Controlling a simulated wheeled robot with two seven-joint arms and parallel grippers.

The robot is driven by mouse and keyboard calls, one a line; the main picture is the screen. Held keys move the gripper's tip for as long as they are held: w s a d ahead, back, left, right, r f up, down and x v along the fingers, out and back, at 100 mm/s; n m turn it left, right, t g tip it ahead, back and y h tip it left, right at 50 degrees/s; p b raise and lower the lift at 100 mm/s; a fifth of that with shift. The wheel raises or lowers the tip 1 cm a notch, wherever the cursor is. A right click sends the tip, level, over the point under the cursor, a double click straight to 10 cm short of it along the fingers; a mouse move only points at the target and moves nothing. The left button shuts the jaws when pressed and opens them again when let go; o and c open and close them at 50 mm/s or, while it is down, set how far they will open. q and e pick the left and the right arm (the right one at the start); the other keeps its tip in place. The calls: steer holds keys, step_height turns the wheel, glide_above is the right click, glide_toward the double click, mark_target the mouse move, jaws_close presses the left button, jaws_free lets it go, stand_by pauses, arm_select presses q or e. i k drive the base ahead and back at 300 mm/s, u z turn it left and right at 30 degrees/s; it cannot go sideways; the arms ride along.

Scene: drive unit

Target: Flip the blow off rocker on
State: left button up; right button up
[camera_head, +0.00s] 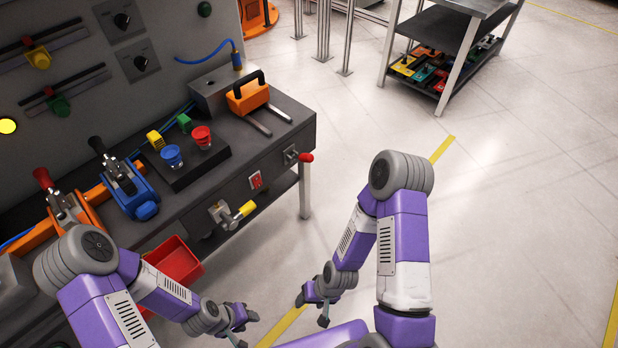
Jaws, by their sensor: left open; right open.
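A small red rocker switch (255,181) sits on the dark front face of the workbench. It is the likely blow off rocker, but no label is readable and I cannot tell which way it is tipped. My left gripper (246,330) is open and empty, low in front of the bench, well below the rocker in the picture. My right gripper (311,311) is open and empty, to the right of the left one and also apart from the bench.
Beside the rocker are a yellow-handled valve (232,214) and a red-tipped lever (298,156) that sticks out. A red bin (174,262) hangs at the bench front. Blue and red buttons (202,137) stand on top.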

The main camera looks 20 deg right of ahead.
mark_target(257, 180)
steer(key=u, duration=0.25)
steer(key=i, duration=0.35)
steer(key=z, duration=1.55)
